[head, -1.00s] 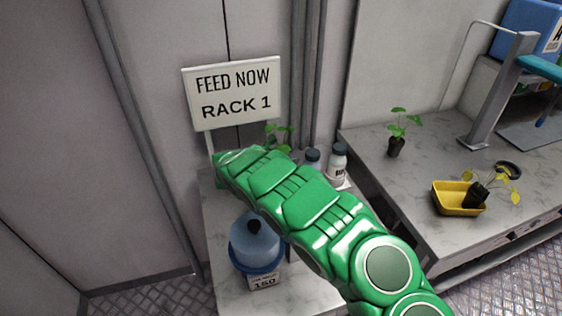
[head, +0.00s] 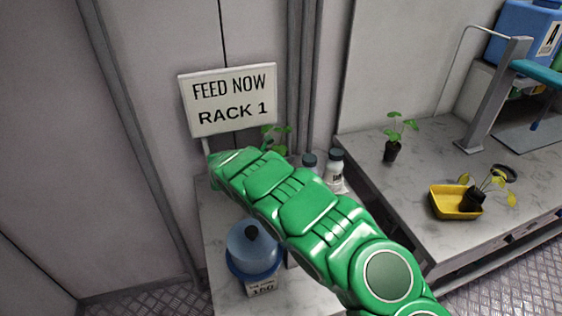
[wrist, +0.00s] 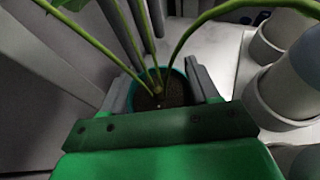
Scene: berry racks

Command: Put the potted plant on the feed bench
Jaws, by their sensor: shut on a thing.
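My gripper (wrist: 162,92) is shut on a potted plant with a teal pot (wrist: 146,103) and dark soil. Its long green stems rise between the grey fingers in the wrist view. In the head view, green leaves (head: 277,134) show behind my green arm, which hides the pot and my gripper. A pale marbled bench (head: 222,284) stands under and beside the arm, by a white sign (head: 229,99) reading "FEED NOW RACK 1". I cannot tell whether the pot touches the bench.
A blue jug (head: 253,253) stands at the bench's front. Two white bottles (head: 334,173) stand beyond the arm; white containers (wrist: 284,92) are close right of the pot. The right bench (head: 402,196) holds a black-potted seedling (head: 393,148) and a yellow tray (head: 447,206) with a yellowing plant.

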